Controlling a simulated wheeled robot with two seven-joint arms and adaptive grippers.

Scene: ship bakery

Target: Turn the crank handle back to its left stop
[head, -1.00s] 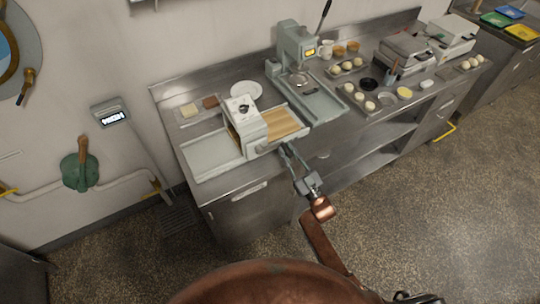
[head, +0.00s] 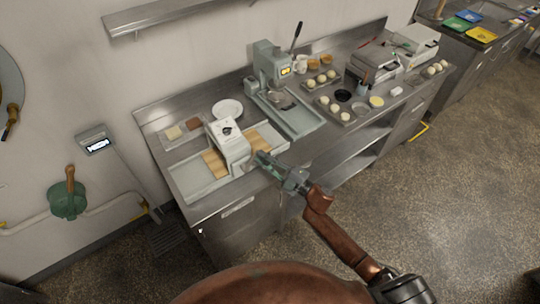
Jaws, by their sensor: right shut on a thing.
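The white roller machine (head: 229,146) stands on the left part of the steel counter, over a long pale tray (head: 190,180). A tan, wood-coloured sheet lies in the tray and shows on both sides of the machine; its left part (head: 213,163) sticks out there. My right gripper (head: 262,158) is at the machine's near right side, shut on what appears to be the crank handle. The gripper's fingers hide the handle, so its exact angle cannot be told. My left gripper is out of view.
A green-grey press (head: 272,66) with an upright lever stands to the right of the machine. A white plate (head: 227,108) lies behind it. Trays of dough balls (head: 336,108) and a dark-lidded appliance (head: 372,62) are further right. The floor in front is clear.

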